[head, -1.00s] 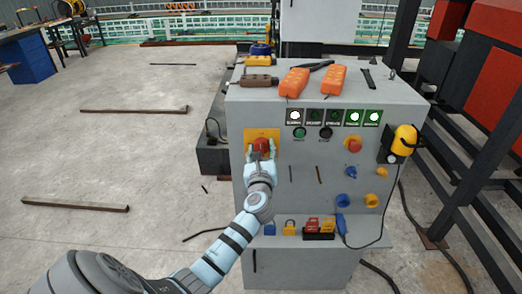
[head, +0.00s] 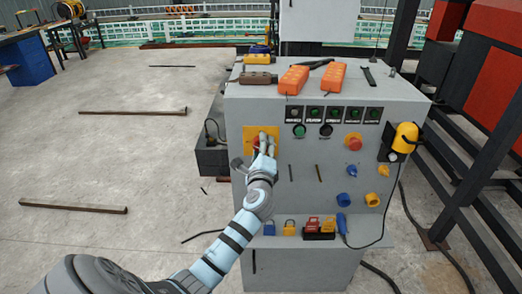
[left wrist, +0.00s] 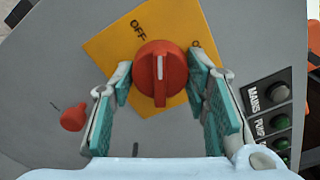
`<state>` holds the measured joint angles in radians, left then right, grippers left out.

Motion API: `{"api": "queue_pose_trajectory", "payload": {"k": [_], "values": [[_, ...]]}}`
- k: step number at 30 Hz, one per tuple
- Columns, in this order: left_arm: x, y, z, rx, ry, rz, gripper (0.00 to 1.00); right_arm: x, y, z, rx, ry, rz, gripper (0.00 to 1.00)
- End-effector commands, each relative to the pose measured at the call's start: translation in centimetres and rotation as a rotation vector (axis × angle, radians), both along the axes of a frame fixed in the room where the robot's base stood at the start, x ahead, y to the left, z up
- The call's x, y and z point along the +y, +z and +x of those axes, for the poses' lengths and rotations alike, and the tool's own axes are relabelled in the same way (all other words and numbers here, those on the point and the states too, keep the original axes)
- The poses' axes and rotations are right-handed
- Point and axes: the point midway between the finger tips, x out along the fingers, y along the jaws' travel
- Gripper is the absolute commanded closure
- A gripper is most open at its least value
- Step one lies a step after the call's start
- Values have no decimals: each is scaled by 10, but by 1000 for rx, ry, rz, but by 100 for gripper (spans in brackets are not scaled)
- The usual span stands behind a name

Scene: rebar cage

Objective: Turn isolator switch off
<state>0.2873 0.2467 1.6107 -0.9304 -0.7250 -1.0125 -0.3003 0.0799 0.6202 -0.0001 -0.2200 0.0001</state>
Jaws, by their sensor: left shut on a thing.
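The isolator switch is a red round knob (left wrist: 160,72) with a white line on its grip bar, on a yellow plate (head: 262,131) at the upper left of the grey cabinet's front. In the left wrist view the white line points up the picture, and the word OFF is printed up and left of the knob. My left gripper (head: 263,146) is shut on the knob, one teal-padded finger on either side. In the head view the fingers hide much of the knob (head: 256,141). My right gripper is not in view.
Orange pendants (head: 293,80) lie on top. Padlocks (head: 290,227) sit on the lower ledge. Open floor lies to the left.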

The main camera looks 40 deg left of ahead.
Motion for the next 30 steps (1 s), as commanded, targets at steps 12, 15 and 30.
{"api": "queue_pose_trajectory", "payload": {"k": [12,15,30], "values": [[0,-2,0,-209,2,-278,85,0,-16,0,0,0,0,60],[0,-2,0,-245,2,-326,85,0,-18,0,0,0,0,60],[0,-1,0,-315,3,-421,85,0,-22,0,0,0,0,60]]}}
